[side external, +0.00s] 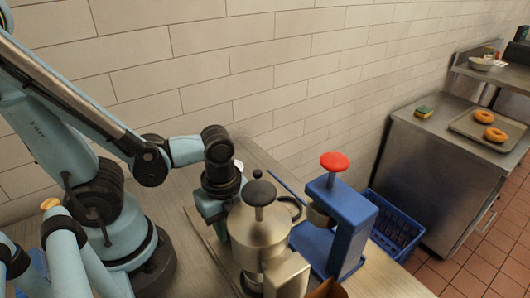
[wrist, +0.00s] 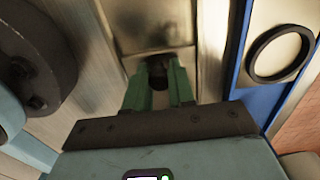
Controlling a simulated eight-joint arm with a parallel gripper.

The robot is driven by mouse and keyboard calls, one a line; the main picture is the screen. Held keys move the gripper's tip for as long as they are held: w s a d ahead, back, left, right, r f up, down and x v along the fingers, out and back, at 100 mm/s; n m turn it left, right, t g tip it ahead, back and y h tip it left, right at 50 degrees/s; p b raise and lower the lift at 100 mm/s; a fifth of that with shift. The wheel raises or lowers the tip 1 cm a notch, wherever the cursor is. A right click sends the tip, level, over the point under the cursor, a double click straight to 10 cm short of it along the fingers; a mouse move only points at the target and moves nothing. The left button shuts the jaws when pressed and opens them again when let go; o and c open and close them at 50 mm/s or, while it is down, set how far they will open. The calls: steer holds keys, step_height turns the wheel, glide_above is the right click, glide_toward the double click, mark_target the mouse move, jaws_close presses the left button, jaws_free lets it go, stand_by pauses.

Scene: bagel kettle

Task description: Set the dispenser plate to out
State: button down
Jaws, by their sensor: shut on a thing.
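My gripper (wrist: 160,78) points down with its two green fingers closed around a small dark knob (wrist: 157,68) in the wrist view. The knob sits at the near end of a pale metal surface that looks like the dispenser plate (wrist: 162,25). In the side view a metal dispenser (side external: 256,240) with a black knob on top stands just right of my gripper. It hides my fingertips and the held knob there. I cannot tell from these frames how far the plate is slid.
A blue press (side external: 345,215) with a red knob stands right of the metal dispenser; its blue side also shows in the wrist view. A blue crate (side external: 395,225) is behind it. Bagels (side external: 484,117) lie on a tray (side external: 465,127) on the far steel counter, near a sponge (side external: 424,112).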

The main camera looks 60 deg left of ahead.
steer(key=shift+a, duration=5.55)
steer(key=c, duration=1)
jaws_free()
steer(key=shift+d, duration=0.1)
steer(key=shift+r, duration=6.05)
